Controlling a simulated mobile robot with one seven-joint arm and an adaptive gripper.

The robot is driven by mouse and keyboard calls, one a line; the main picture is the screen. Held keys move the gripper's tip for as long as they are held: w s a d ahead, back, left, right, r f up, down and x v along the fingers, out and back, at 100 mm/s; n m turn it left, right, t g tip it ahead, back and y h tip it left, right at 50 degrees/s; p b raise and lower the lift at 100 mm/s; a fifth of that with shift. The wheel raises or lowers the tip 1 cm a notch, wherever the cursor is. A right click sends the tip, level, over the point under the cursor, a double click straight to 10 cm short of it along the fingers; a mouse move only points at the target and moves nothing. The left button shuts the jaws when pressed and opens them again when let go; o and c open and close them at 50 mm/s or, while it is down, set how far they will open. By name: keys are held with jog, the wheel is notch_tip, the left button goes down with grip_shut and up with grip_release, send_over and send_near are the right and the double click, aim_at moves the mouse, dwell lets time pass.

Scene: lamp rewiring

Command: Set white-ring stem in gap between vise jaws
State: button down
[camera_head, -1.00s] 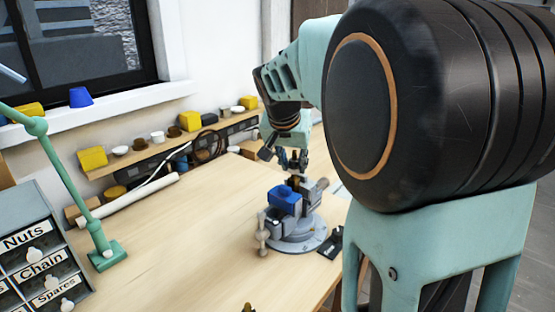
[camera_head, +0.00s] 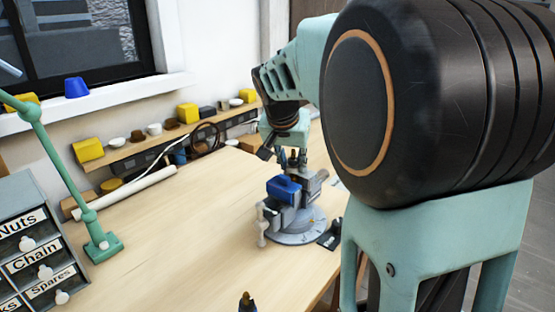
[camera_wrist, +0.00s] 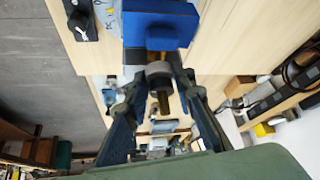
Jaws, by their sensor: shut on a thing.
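The grey vise (camera_head: 297,220) stands on a round base near the right edge of the bench, with a blue block (camera_head: 284,189) on top. The blue block also shows at the top of the wrist view (camera_wrist: 160,28). My gripper (camera_head: 292,160) is just above and behind the blue block, pointing down. In the wrist view my gripper (camera_wrist: 162,75) is shut on the stem, which shows a pale grey collar (camera_wrist: 158,69) and a brass-coloured shaft (camera_wrist: 163,102). The collar appears close beside the blue block. The gap between the jaws is hidden, so I cannot tell whether the stem is in it.
A green lamp (camera_head: 102,246) and a labelled drawer unit (camera_head: 35,255) stand at the left. A small brass-tipped item (camera_head: 247,302) is at the front. A shelf (camera_head: 135,152) with small items runs along the wall. The bench's middle is clear.

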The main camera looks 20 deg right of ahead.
jog(key=shift+f, duration=0.25)
dwell(0.4)
jog(key=c, duration=1.6)
grip_release()
jog(key=shift+o, duration=0.3)
jog(key=v, duration=1.2)
jog(key=shift+r, duration=0.1)
